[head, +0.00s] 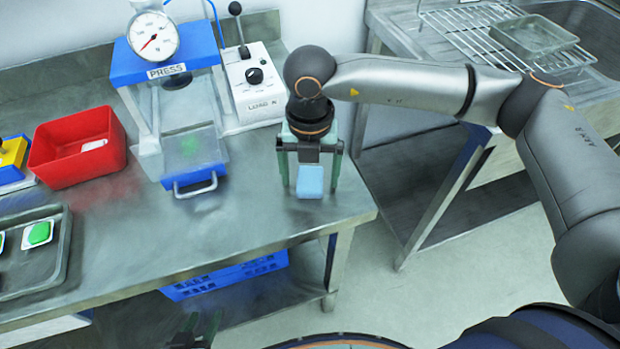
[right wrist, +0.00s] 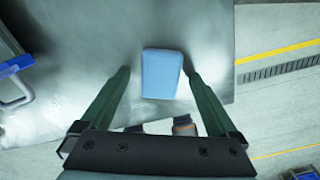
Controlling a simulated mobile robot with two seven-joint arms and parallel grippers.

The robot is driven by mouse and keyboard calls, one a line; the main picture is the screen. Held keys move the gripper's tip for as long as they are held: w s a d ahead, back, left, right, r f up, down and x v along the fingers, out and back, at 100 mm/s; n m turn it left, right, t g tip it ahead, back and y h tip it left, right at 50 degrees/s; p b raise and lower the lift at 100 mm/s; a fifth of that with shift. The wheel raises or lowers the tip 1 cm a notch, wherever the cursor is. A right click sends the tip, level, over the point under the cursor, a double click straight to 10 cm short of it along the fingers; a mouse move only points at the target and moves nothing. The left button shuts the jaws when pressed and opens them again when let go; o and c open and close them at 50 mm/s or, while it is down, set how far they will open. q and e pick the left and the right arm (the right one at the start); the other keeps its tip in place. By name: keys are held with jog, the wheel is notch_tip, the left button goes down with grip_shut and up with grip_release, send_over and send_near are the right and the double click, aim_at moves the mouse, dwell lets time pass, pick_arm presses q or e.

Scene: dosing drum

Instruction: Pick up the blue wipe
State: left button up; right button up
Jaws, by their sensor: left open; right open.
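The blue wipe (head: 310,181) is a small light-blue block near the right end of the steel table. It also shows in the right wrist view (right wrist: 161,74), flat on the table top, between and just beyond the fingertips. My right gripper (head: 309,190) is open above the wipe, with one green finger on each side of it; its fingertips (right wrist: 158,79) appear apart from the wipe. My left gripper (head: 197,328) is at the bottom edge of the head view, low in front of the table, open and empty.
A press (head: 165,70) with a blue handle stands left of the wipe, beside a control box (head: 254,85). A red bin (head: 78,148) and a tray (head: 36,270) with green pieces are further left. The table's right edge (head: 365,190) is close to the wipe. A wire rack (head: 470,40) is at back right.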

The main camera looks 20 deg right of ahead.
aim_at(309, 178)
jog(key=shift+c, duration=0.2)
grip_shut()
jog(key=shift+r, duration=0.5)
notch_tip(309, 178, up, 2)
jog(key=shift+r, duration=0.25)
jog(key=s+a+r, duration=0.6)
jog(key=s+r, duration=0.3)
jog(key=s, duration=0.3)
jog(key=shift+s+a+r+b, duration=0.2)
jog(key=shift+a+r+b, duration=0.1)
jog(key=shift+b, duration=0.1)
